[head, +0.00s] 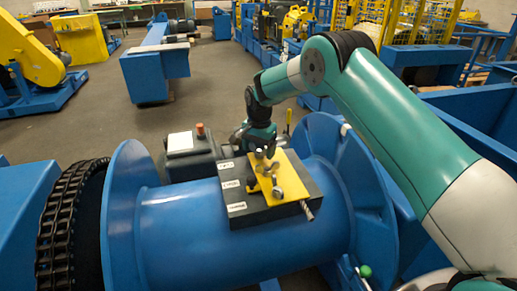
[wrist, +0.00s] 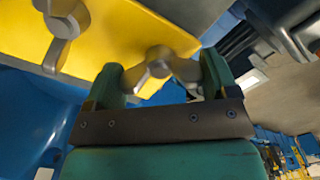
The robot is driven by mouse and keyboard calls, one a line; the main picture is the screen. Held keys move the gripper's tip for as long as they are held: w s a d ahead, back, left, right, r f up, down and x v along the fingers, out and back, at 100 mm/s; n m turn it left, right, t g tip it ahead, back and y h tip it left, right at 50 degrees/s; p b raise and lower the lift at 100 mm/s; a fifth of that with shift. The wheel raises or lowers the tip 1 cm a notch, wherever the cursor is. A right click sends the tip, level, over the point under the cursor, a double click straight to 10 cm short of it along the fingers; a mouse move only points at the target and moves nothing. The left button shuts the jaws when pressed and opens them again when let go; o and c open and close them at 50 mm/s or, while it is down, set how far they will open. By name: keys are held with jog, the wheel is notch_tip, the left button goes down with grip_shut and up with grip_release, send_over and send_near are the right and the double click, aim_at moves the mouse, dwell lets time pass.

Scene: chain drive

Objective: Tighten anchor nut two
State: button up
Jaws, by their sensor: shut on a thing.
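A yellow plate (head: 290,179) lies on a dark block (head: 250,204) on top of the blue drum (head: 210,225). Two grey wing nuts sit on the plate. My gripper (wrist: 162,75) is shut on one wing nut (wrist: 160,62), whose wings lie between the green fingers. In the head view my gripper (head: 261,150) comes down at the plate's far end and partly hides that nut. The other wing nut (wrist: 62,25) stands apart, nearer the front in the head view (head: 277,193). I cannot read which nut is number two.
White labels (head: 231,184) line the block's left edge. A drill-like bit (head: 307,211) sticks out at its front right. A grey box with a red-brown knob (head: 190,150) stands behind the drum. A black chain (head: 65,225) wraps the left end. Open floor lies behind.

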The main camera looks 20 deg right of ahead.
jog(key=m, duration=0.5)
jog(key=shift+w+r+m, duration=0.15)
jog(key=shift+r+m, duration=0.05)
jog(key=shift+m, duration=0.1)
jog(key=m, duration=1)
jog(key=shift+r+m, duration=0.1)
jog(key=shift+m, duration=0.3)
jog(key=m, duration=0.5)
jog(key=o, duration=0.7)
jog(key=shift+c, duration=0.2)
jog(key=shift+o, duration=0.8)
